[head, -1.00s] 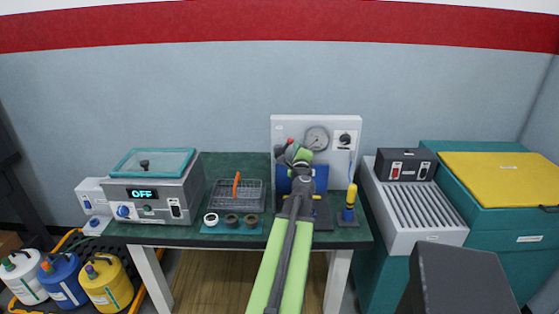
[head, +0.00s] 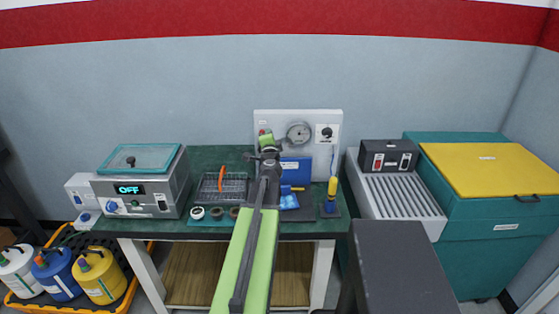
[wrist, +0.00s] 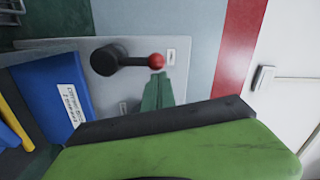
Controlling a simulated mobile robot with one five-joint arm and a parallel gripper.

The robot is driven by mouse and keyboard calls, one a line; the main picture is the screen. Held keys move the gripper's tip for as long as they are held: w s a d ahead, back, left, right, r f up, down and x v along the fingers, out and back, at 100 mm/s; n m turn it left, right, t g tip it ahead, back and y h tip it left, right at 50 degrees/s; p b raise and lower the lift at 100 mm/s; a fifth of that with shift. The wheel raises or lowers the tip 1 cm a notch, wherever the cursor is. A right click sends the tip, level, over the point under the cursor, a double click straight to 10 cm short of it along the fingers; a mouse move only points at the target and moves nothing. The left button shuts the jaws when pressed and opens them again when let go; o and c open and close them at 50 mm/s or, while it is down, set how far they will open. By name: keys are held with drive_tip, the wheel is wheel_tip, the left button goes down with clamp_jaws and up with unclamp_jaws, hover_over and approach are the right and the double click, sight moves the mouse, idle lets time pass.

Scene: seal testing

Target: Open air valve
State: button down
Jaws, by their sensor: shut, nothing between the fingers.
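The air valve (wrist: 107,60) shows in the wrist view as a dark round hub with a black lever ending in a red ball (wrist: 157,60). The lever lies nearly level in that picture, with the ball to the right of the hub. It is mounted on a light grey panel (wrist: 75,52), which is the white upright panel (head: 300,118) in the head view. My gripper (wrist: 157,78) is shut and empty, its green fingertips just below the red ball. I cannot tell whether they touch it. In the head view my gripper (head: 266,142) and arm cover most of the valve.
A blue block (head: 296,168) and a yellow-handled tool (head: 332,188) stand close by. A wire basket (head: 222,187) and a tester reading OFF (head: 140,195) are to the left.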

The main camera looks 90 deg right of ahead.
drive_tip(key=shift+w, duration=0.1)
idle(0.5)
drive_tip(key=s+a, duration=0.1)
drive_tip(key=a, duration=0.6)
drive_tip(key=shift+a, duration=0.2)
drive_tip(key=shift+r, duration=0.1)
